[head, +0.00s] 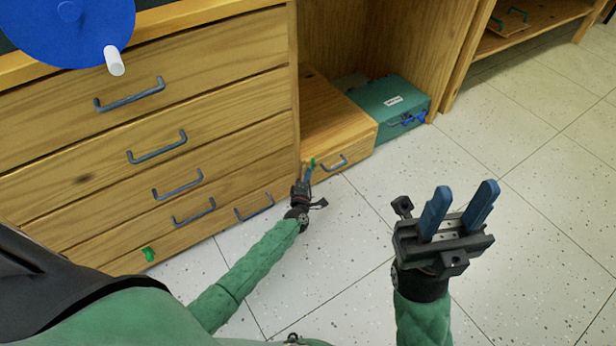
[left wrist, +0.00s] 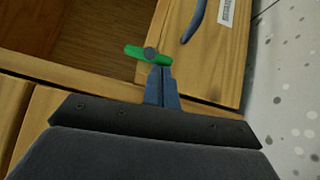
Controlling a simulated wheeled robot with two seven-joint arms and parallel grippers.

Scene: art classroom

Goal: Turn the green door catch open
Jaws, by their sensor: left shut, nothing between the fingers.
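The green catch (left wrist: 133,51) is a small bar on a round grey pivot. In the left wrist view it lies nearly crosswise, slightly tilted, at the edge of a wooden drawer front. In the head view a bit of green catch (head: 312,162) shows at the low wooden drawer box. My left gripper (head: 308,172) is shut and empty, its fingertips (left wrist: 161,70) right at the catch's right half; I cannot tell whether they touch. My right gripper (head: 459,212) is open and empty above the floor.
A wooden cabinet (head: 150,130) with several grey-handled drawers stands at the left. The low drawer box (head: 335,120) and a teal case (head: 395,95) sit in an open bay. A blue disc (head: 70,30) is at top left. The speckled floor (head: 480,130) is clear at right.

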